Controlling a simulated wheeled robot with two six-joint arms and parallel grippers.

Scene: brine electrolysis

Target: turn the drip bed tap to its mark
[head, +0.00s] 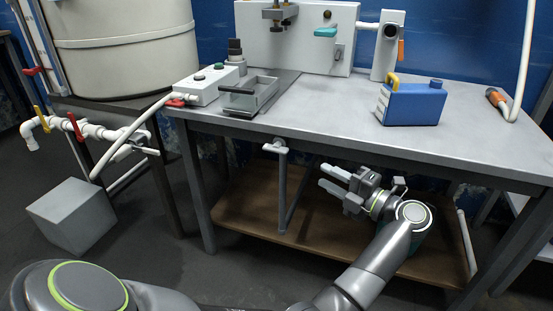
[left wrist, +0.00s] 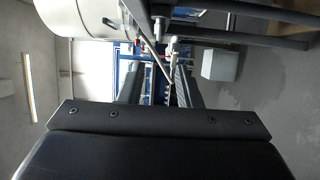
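No label for the drip bed tap is readable. A white tap (head: 276,147) sits under the bench's front edge, on top of a grey upright pipe (head: 284,195). To the left, a white pipe run (head: 95,130) carries a tap with a yellow handle (head: 41,118) and a tap with a red handle (head: 75,126). My left gripper (head: 327,178) is open and empty under the bench, right of the white tap and apart from it, fingers pointing left. In the left wrist view its fingers (left wrist: 158,92) stand apart, with white fittings (left wrist: 172,46) beyond them. My right gripper is not in view.
The bench (head: 330,105) overhangs my left gripper, with a brown lower shelf (head: 250,205) below. A grey cube (head: 70,212) stands on the floor at left, and a large white tank (head: 125,50) behind it. A blue jug (head: 412,104) stands on the bench.

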